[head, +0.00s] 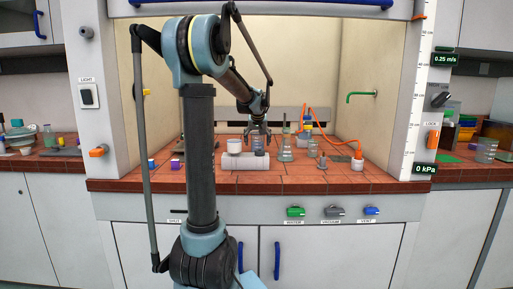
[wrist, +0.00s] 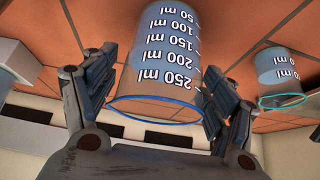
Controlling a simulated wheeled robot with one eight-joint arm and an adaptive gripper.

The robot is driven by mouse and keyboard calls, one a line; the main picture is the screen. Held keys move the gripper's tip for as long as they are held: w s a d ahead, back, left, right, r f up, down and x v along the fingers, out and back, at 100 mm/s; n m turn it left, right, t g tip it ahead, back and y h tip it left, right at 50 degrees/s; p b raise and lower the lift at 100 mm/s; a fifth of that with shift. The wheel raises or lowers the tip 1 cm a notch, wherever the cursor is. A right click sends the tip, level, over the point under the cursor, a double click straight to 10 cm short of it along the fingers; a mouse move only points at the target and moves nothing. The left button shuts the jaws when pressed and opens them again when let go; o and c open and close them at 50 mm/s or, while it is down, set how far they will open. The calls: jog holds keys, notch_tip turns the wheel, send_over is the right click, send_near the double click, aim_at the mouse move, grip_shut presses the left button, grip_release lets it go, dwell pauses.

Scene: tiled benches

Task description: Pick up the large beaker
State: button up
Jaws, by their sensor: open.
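The large beaker is clear glass with a blue rim and white marks up to 250 ml. In the wrist view the large beaker (wrist: 158,75) appears upside down, standing on the red tiles between my fingers. My gripper (wrist: 165,78) is open, with one finger on each side of the glass. I cannot tell whether either finger touches it. In the head view my gripper (head: 258,122) points down inside the fume hood, behind a white device. The beaker is partly hidden there by the gripper and the things in front.
A smaller beaker with a green rim (wrist: 281,75) stands close by at right in the wrist view. In the head view a white device (head: 240,162) stands in front, a conical flask (head: 286,153) to the right, and a white-based bottle with an orange tube (head: 357,163) farther right.

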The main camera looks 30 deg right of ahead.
jog(key=shift+w+d+f, duration=0.2)
jog(key=shift+w+f, duration=0.1)
jog(key=shift+f, duration=0.35)
jog(key=c, duration=1.4)
jog(key=shift+r, duration=0.15)
